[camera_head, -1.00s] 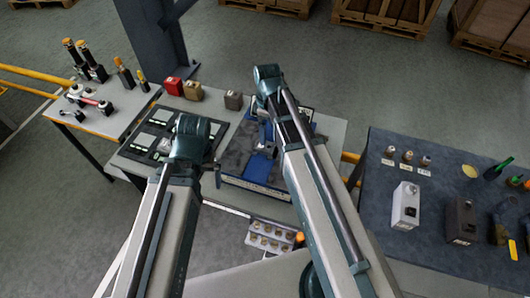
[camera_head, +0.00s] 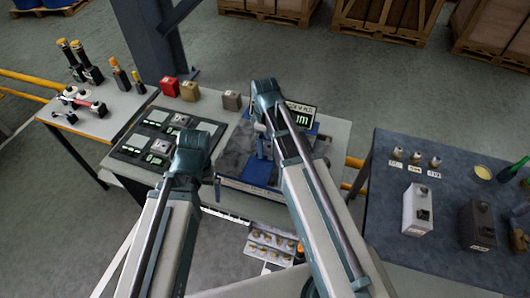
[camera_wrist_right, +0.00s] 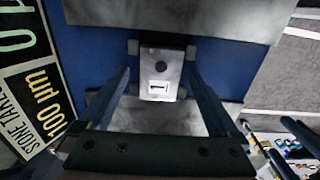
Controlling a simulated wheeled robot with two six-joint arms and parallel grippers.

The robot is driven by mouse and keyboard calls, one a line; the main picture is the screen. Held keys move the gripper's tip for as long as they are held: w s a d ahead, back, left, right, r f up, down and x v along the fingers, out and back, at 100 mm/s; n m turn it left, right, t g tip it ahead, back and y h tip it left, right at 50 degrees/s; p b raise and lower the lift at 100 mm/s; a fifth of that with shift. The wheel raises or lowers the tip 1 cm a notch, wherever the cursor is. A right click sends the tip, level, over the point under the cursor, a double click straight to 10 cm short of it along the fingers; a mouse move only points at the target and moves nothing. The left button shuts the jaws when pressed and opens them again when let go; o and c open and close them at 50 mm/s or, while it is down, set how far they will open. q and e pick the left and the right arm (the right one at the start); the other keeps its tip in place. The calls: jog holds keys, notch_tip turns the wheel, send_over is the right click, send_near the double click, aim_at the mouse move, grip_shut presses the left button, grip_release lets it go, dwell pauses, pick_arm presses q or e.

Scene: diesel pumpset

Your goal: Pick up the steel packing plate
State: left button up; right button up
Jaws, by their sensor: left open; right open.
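A small pale steel plate (camera_wrist_right: 160,72) with a dark round hole and a slotted white mark lies against a blue surface in the right wrist view. I take it for the steel packing plate. My right gripper (camera_wrist_right: 160,95) is open, with one finger on each side of this plate and gaps between. In the head view, my right gripper (camera_head: 263,142) is over the blue fixture (camera_head: 240,187), mostly hidden by its arm. My left gripper (camera_head: 216,186) is open and mostly hidden behind its arm, near the front edge of the middle table.
A black mat (camera_head: 128,150) with green readouts and grey pieces lies left of the fixture. Red, tan and grey blocks (camera_head: 232,101) stand behind. A display sign (camera_head: 302,122) stands at the fixture. The right table (camera_head: 390,225) holds boxes and small parts.

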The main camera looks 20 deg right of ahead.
jog(key=shift+f, duration=0.2)
grip_shut()
dwell(0.4)
